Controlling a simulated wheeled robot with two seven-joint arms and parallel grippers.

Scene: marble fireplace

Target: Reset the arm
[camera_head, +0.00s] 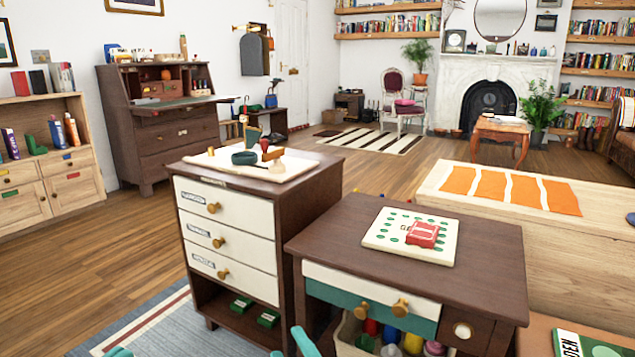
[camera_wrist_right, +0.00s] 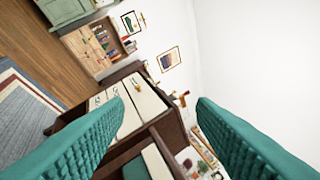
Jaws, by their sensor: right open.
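My right gripper (camera_head: 292,346) shows as teal fingertips at the bottom edge of the head view, in front of the white-drawered cabinet. In the right wrist view its two ribbed teal fingers (camera_wrist_right: 160,103) stand wide apart with nothing between them. A small teal tip (camera_head: 118,352) at the bottom left of the head view looks like my left gripper. Too little of it shows to tell its state. The rest of both arms is out of the head view.
A dark cabinet with white drawers (camera_head: 228,222) and a dark desk (camera_head: 480,238) stand close ahead. A red box (camera_head: 423,234) lies on a white board on the desk. A light wood bench (camera_head: 580,255) is at right. Open floor (camera_head: 130,235) lies at left.

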